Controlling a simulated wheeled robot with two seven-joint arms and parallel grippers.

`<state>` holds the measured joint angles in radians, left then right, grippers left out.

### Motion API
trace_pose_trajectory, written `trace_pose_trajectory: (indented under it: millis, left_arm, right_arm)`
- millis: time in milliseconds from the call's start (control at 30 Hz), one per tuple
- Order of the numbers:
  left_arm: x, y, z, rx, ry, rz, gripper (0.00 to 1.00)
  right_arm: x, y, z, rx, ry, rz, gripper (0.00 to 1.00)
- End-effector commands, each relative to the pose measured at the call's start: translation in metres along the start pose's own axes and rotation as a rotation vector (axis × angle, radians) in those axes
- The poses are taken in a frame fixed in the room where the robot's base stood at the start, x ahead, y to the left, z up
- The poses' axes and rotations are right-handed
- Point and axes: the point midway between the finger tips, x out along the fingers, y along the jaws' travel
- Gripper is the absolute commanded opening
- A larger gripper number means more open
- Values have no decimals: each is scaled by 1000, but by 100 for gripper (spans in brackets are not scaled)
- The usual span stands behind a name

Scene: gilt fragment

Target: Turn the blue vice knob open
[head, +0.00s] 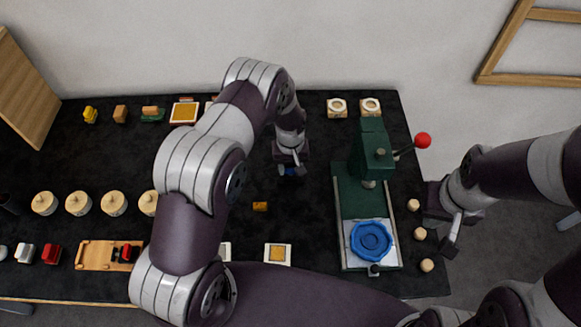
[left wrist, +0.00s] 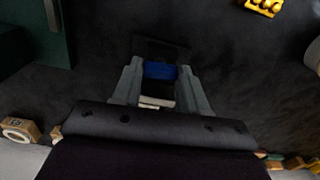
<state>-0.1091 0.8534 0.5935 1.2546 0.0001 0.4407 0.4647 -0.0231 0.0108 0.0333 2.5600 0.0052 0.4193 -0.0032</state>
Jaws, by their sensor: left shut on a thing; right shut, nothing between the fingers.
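My left gripper (head: 290,164) points down at the dark tabletop, left of the green press. In the left wrist view its two grey fingers (left wrist: 160,90) are shut on a blue part, which I take for the blue vice knob (left wrist: 160,70). A dark block shows just beyond the blue part; its shape is hard to make out. In the head view only a little of the blue knob (head: 288,171) shows under the gripper. My right gripper (head: 455,232) is shut and empty, off the table's right edge.
The green press (head: 345,190) with its red-tipped lever (head: 423,140) stands on the right. A blue dish (head: 371,241) sits on its base. A small yellow brick (head: 260,206) lies near the left gripper. Several round lidded pots (head: 78,203) stand at left.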

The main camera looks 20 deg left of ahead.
Motion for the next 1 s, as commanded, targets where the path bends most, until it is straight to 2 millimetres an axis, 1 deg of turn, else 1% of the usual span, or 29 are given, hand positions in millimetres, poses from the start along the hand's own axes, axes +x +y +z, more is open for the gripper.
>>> trace_pose_trajectory:
  millis: [33,400,1000]
  left_arm:
    - [3,0,-1,-35,2,1,12]
    - [2,0,-1,-381,3,2,12]
    - [0,0,-1,-936,2,3,12]
  right_arm:
    - [7,0,1,0,0,0,0]
    - [30,0,4,0,0,0,0]
    - [55,0,7,0,0,0,0]
